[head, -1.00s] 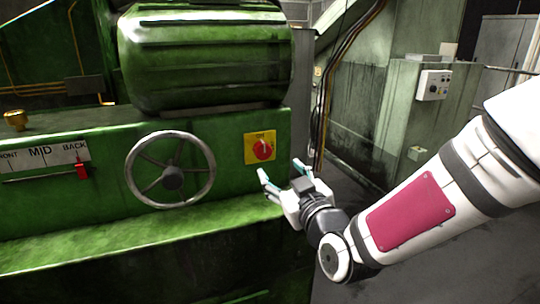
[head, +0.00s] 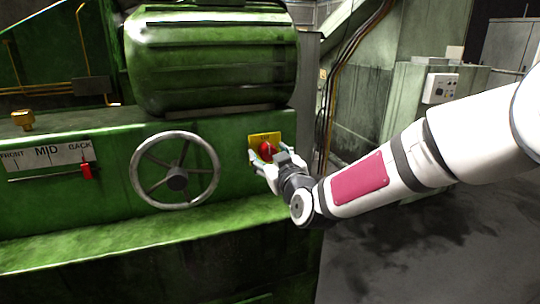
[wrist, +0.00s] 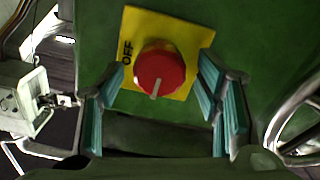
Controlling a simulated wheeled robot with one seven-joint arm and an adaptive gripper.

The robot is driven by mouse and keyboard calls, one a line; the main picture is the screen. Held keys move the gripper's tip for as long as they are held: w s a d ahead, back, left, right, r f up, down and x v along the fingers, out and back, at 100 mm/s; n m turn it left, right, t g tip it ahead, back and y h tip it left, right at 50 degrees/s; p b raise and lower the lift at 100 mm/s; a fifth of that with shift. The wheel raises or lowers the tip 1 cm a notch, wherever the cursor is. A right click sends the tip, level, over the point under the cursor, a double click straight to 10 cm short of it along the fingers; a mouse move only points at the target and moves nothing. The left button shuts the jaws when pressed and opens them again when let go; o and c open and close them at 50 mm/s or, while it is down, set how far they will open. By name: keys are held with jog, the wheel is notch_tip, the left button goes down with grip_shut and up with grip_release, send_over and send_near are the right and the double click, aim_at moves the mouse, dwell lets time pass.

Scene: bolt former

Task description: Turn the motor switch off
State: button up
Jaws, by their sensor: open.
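The motor switch is a red round knob (head: 266,150) on a yellow plate (head: 277,136) on the green machine's front. In the wrist view the red knob (wrist: 160,70) has a white mark pointing down the picture, and "OFF" is printed on the yellow plate (wrist: 190,40) to its left. The mark does not point at "OFF". My gripper (head: 265,161) is at the switch and partly covers it in the head view. In the wrist view my gripper (wrist: 162,92) is open, with one finger on each side of the knob and gaps between. Nothing is held.
A grey handwheel (head: 176,178) is just left of the switch. Farther left is a FRONT-MID-BACK scale with a red slider (head: 87,171). A green ledge (head: 130,232) juts out below. A grey control box (head: 440,88) stands at the right rear, beyond open floor.

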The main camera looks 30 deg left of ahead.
jog(key=shift+c, duration=0.6)
jog(key=c, duration=1)
jog(key=shift+c, duration=0.2)
jog(key=shift+m, duration=0.3)
jog(key=m+b, duration=0.3)
jog(key=shift+f+m, duration=0.15)
jog(key=shift+m, duration=0.15)
jog(key=m+b, duration=0.3)
jog(key=m, duration=0.2)
jog(key=shift+w+d+b, duration=0.1)
jog(key=shift+w+b, duration=0.05)
jog(key=shift+b, duration=0.25)
jog(key=m+b, duration=0.2)
jog(key=m, duration=0.3)
jog(key=shift+b, duration=0.3)
jog(key=shift+m+b, duration=0.95)
jog(key=shift+m, duration=0.95)
